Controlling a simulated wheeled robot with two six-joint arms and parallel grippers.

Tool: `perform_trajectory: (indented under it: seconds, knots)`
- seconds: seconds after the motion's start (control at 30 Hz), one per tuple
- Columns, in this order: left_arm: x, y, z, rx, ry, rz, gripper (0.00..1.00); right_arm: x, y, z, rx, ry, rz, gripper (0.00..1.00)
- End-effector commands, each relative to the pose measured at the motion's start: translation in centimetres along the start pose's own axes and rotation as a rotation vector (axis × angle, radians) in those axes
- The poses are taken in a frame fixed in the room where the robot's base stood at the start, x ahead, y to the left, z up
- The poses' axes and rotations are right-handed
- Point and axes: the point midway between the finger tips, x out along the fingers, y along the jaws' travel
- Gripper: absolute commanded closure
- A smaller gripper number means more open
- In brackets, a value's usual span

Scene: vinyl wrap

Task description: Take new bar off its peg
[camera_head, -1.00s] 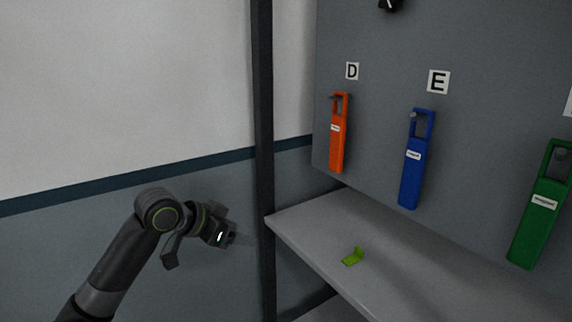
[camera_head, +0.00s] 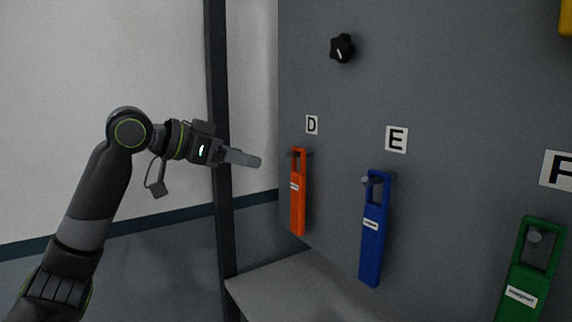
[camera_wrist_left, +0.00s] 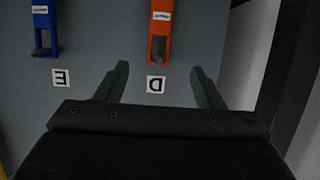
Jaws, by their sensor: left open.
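Three labelled bars hang on pegs on the grey panel in the head view: an orange bar (camera_head: 298,205) under the letter D, a blue bar (camera_head: 373,240) under E, and a green bar (camera_head: 525,285) at the right. Which one is the new bar cannot be told. My left gripper (camera_head: 258,161) is level with the top of the orange bar, to its left and apart from it. In the left wrist view the open, empty fingers (camera_wrist_left: 160,78) point toward the orange bar (camera_wrist_left: 162,30), with the D label between them. My right gripper is out of view.
A black knob (camera_head: 342,48) sits on the panel above D. A dark upright post (camera_head: 218,110) stands behind my left gripper. A grey shelf (camera_head: 290,290) juts out below the bars. The space between gripper and panel looks clear.

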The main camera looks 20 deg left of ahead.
Motion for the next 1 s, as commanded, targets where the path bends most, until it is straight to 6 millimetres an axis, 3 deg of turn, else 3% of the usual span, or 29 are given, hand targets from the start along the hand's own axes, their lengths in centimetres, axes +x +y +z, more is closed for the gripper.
perform_trajectory:
  seconds: [0.7,1.0]
  knots:
    - [12.2,0.1,-0.1,-0.004,-0.003,0.004,0.38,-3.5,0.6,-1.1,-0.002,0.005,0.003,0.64]
    - [14.7,0.0,0.0,-0.001,-0.001,0.0,0.38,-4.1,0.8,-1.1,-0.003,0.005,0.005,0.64]
